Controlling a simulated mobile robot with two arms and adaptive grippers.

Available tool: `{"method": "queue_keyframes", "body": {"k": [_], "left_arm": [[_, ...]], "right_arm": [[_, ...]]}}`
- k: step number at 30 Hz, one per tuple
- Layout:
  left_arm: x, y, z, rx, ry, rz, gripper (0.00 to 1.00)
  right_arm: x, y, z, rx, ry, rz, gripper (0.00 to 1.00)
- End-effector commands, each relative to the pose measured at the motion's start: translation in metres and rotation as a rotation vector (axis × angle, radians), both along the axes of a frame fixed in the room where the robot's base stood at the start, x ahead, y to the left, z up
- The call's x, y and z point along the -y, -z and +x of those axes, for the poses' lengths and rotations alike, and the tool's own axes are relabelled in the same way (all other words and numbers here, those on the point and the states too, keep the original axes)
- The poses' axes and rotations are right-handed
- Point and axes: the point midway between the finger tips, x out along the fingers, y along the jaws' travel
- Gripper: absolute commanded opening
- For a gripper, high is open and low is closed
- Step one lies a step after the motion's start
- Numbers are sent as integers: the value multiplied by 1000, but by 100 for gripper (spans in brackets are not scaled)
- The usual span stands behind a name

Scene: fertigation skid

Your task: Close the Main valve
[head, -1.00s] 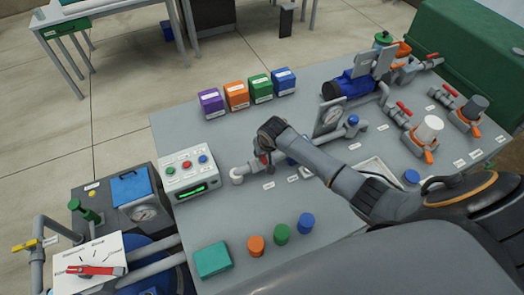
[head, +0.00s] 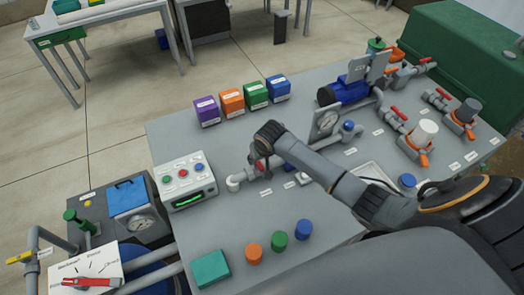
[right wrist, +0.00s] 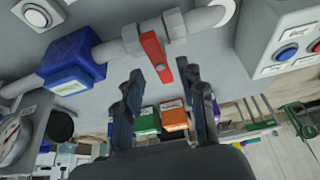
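A valve with a red lever (right wrist: 156,57) sits on the grey pipe (right wrist: 115,50) in the right wrist view. The lever points across the pipe. In the head view the red lever (head: 261,165) is mostly hidden by my right arm. I cannot read a label naming it Main. My right gripper (right wrist: 161,73) is open, one finger on each side of the lever's free end in the picture; no contact is visible. My left gripper is not in view.
A blue block (right wrist: 72,60) is on the same pipe. A control box (head: 187,180) with coloured buttons stands left of the valve. Coloured boxes (head: 232,101) stand behind it. The tabletop in front holds coloured caps (head: 279,241).

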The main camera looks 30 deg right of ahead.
Motion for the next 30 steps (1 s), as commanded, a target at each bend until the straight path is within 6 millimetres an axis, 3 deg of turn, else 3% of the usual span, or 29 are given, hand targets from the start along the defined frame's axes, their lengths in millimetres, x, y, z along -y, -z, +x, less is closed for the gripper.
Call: {"method": "queue_keyframes", "body": {"k": [9, 15, 30], "left_arm": [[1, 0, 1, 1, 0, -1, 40], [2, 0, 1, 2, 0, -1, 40], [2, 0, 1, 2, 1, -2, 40]], "right_arm": [[-2, -56, -23, 2, -1, 0, 40], [-3, -82, -34, 2, 1, 0, 40], [-3, -92, -38, 0, 1, 0, 40]]}}
